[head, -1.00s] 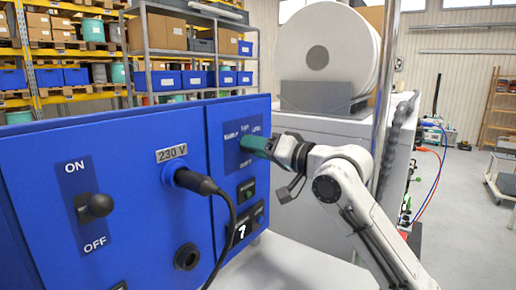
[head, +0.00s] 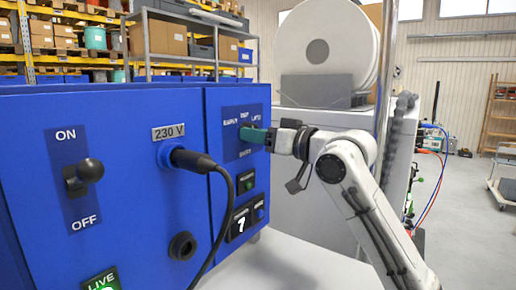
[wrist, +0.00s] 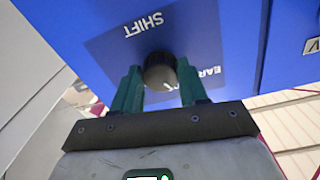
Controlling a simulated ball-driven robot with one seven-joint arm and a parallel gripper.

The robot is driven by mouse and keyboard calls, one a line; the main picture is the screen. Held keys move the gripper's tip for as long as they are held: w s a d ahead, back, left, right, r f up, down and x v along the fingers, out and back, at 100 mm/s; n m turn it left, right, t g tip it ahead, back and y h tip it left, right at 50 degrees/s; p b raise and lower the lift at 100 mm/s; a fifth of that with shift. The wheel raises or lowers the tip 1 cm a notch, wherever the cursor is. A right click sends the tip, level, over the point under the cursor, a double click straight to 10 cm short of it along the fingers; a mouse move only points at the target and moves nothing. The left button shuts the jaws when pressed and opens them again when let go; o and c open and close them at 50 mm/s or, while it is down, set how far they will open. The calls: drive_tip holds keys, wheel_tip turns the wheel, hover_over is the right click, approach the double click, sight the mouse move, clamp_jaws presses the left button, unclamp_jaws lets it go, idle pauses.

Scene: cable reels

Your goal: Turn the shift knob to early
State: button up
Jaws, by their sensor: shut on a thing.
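The shift knob (wrist: 160,72) shows in the wrist view as a dark round knob on the blue panel, between my gripper's two teal fingers. My gripper (head: 257,135) reaches the panel from the right in the head view and is closed on the knob. It also shows in the wrist view (wrist: 160,88). In the head view the labels stand above the fingers, which hide the knob. I cannot tell which label the knob points to.
Left on the blue cabinet are an ON/OFF lever (head: 90,170), a 230 V plug with its black cable (head: 190,160) and a green LIVE sign (head: 103,281). A small display (head: 242,222) sits below the knob. A white reel (head: 328,45) stands behind my arm.

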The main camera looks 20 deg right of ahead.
drive_tip(key=shift+w+d+f+n+b, duration=0.1)
drive_tip(key=shift+n+b, duration=1)
drive_tip(key=shift+n, duration=0.45)
drive_tip(key=shift+d+f+n+b, duration=0.1)
drive_tip(key=shift+n+b, duration=0.95)
drive_tip(key=shift+n, duration=0.5)
drive_tip(key=shift+r+n, duration=0.1)
drive_tip(key=shift+n, duration=0.2)
drive_tip(key=o, duration=1.1)
drive_tip(key=shift+c, duration=0.2)
drive_tip(key=b+v, duration=0.2)
drive_tip(key=v, duration=0.8)
drive_tip(key=shift+s+d, duration=0.2)
drive_tip(key=shift+s, duration=0.1)
